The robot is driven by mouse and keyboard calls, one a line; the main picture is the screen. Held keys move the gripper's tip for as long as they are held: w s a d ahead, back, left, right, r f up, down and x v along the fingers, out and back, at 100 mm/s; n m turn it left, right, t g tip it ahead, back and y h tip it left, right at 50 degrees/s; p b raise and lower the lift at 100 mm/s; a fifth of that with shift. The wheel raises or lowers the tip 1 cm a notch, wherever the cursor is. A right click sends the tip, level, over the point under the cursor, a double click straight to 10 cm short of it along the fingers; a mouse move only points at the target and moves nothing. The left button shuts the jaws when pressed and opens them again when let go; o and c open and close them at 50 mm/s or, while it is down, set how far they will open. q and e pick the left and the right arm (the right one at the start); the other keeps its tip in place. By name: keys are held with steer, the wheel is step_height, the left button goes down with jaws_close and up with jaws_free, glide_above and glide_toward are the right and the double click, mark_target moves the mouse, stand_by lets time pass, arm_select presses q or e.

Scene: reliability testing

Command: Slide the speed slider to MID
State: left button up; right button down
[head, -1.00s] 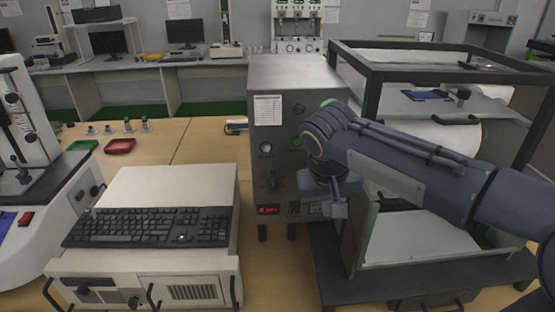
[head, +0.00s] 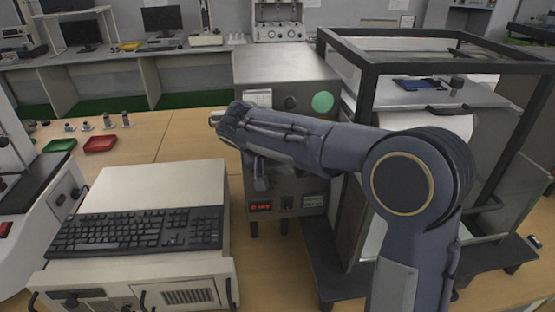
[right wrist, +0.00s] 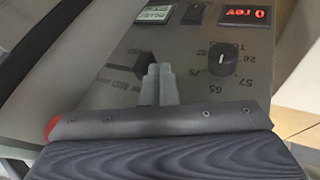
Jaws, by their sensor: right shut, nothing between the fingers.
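The grey control box (head: 285,62) stands at the centre of the head view, and my right arm covers much of its front panel. My right gripper (head: 261,182) is in front of that panel, shut and empty, pointing down. In the right wrist view its closed fingertips (right wrist: 160,72) are over the panel (right wrist: 185,55). A dark slot-like control (right wrist: 124,57), probably the speed slider, is just left of the fingertips, with small lettering I cannot read reliably. Its setting and any contact with the fingers are unclear. My left gripper is out of view.
A black dial (right wrist: 221,58) with numbers around it and a red display (right wrist: 245,13) are right of the fingers. A keyboard (head: 135,232) lies on a beige unit at left. A black-framed enclosure (head: 372,95) stands close at right.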

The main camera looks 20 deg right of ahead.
mark_target(299, 170)
steer(key=shift+w+d+f, duration=0.1)
steer(key=shift+d+f, duration=0.2)
steer(key=shift+f, duration=0.15)
steer(key=d, duration=0.1)
steer(key=s+d+b, duration=0.1)
steer(key=d, duration=0.1)
steer(key=shift+d, duration=0.2)
steer(key=shift+r, duration=0.1)
